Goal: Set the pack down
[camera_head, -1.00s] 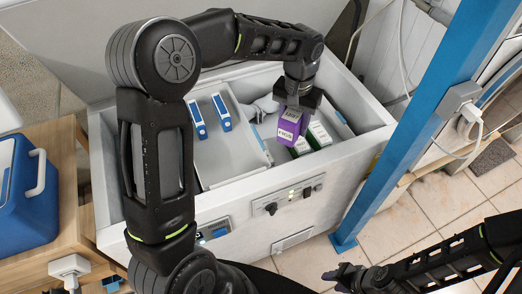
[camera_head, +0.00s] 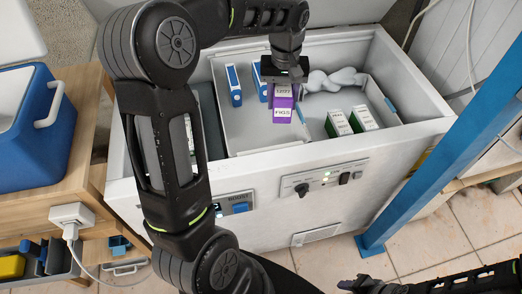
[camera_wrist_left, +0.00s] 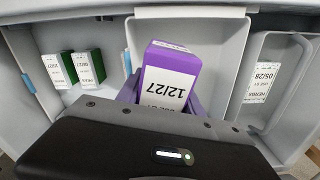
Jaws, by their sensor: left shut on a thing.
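A purple pack with white labels, one reading FIGS (camera_head: 282,112), hangs upright from my left gripper (camera_head: 284,84). The gripper is shut on it above the open white chest (camera_head: 255,160), over the middle compartment near its right wall. In the left wrist view the pack (camera_wrist_left: 172,72) shows a 12/27 label, between the jaws (camera_wrist_left: 165,100). The pack's underside is hidden, so I cannot tell if it touches anything. My right gripper (camera_head: 349,283) is low at the bottom right, away from the chest; its jaws are too small to read.
Blue packs (camera_head: 234,85) stand at the back of the middle one. A blue post (camera_head: 440,150) stands right of the chest; a blue cooler (camera_head: 25,135) is left.

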